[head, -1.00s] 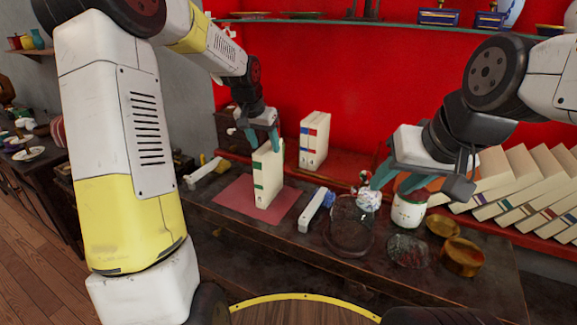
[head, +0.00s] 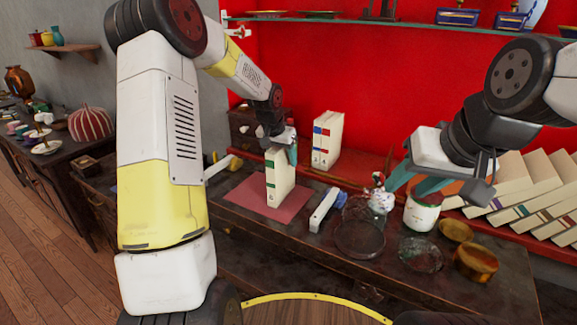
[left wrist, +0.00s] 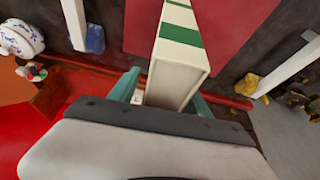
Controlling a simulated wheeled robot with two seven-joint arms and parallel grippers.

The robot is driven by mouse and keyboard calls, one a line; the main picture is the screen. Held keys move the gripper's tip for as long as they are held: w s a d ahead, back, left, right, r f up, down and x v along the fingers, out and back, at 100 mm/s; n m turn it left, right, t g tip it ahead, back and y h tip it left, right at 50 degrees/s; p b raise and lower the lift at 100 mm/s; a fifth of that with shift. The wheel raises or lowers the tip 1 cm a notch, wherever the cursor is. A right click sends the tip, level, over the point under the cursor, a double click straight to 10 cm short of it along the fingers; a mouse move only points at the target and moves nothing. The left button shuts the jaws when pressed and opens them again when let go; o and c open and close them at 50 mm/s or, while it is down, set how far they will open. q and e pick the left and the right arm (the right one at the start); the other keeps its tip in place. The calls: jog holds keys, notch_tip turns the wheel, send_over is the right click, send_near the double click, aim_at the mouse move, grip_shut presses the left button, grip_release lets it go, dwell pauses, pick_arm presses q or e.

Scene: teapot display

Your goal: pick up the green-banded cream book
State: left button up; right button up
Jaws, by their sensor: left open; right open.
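The green-banded cream book (head: 277,178) stands upright on a dark red mat (head: 243,193) on the dark table. My left gripper (head: 281,150) is at the top of the book in the head view. In the left wrist view the book (left wrist: 180,62) lies between the two teal fingers of my left gripper (left wrist: 165,95), one on each side. The fingers are open, and I cannot tell whether either one touches the book. My right gripper (head: 412,188) is open and empty above the right part of the table, near a white patterned figure (head: 381,200).
Cream books with red and blue bands (head: 326,138) stand behind. A white bar with a blue end (head: 325,208) lies right of the mat. A glass dish (head: 360,238), a white jar (head: 421,213) and brass bowls (head: 477,262) crowd the right. Leaning books (head: 530,185) line the far right.

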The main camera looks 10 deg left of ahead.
pick_arm(q)
jog(key=shift+f, duration=0.25)
dwell(0.3)
jog(key=shift+c, duration=0.5)
grip_shut()
dwell(1.0)
